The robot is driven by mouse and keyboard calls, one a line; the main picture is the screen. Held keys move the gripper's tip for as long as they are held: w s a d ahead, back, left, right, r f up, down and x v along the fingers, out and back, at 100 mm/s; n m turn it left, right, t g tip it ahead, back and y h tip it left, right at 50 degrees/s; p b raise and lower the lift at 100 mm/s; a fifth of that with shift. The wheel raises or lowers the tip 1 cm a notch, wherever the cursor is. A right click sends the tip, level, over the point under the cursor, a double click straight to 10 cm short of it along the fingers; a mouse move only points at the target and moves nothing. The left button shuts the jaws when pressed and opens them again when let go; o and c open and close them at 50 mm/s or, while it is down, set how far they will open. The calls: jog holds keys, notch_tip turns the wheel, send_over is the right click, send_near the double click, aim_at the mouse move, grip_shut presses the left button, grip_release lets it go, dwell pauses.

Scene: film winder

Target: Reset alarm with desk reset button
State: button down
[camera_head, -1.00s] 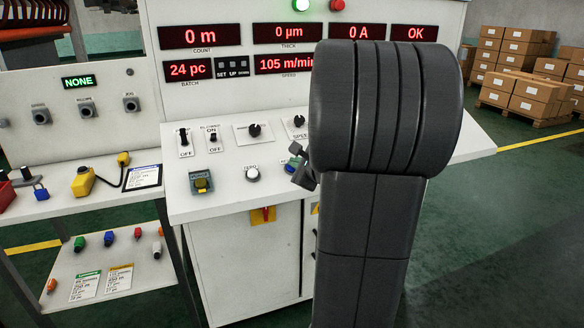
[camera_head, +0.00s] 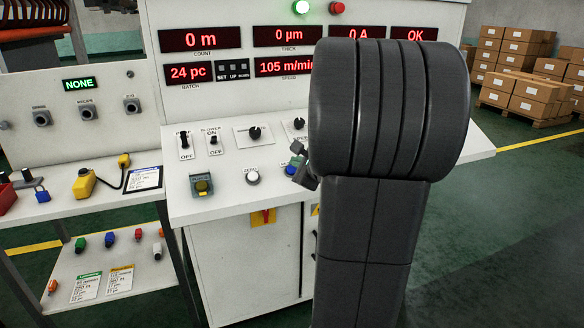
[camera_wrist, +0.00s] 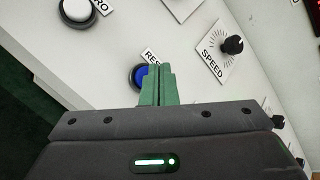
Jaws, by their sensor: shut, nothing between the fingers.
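The reset button is a blue round button with a dark rim on the white sloped desk (camera_head: 225,196). In the wrist view the blue reset button (camera_wrist: 137,75) sits just left of my fingertips, under a label that reads "RES", the rest hidden. My gripper (camera_wrist: 155,75) is shut and empty, its green fingers together, partly overlapping the button's right side in view. I cannot tell whether they touch it. In the head view the blue button (camera_head: 290,170) shows beside my gripper (camera_head: 299,160), which is mostly hidden by my arm. The status display (camera_head: 414,34) reads OK.
A white zero button (camera_head: 252,177) lies left of the reset button. A green and yellow button (camera_head: 202,186) is further left. A speed knob (camera_wrist: 232,45) stands right of my fingers in the wrist view. Toggle switches (camera_head: 184,143) stand behind. The green lamp (camera_head: 302,7) is lit.

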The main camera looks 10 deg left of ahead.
jog(key=r+p, duration=0.1)
jog(key=s+r+p, duration=0.1)
jog(key=r, duration=0.1)
jog(key=d+r+p, duration=0.1)
jog(key=shift+s+d+r, duration=0.1)
jog(key=shift+s+r, duration=0.1)
jog(key=shift+s, duration=0.2)
jog(key=shift+s, duration=0.1)
dwell(0.5)
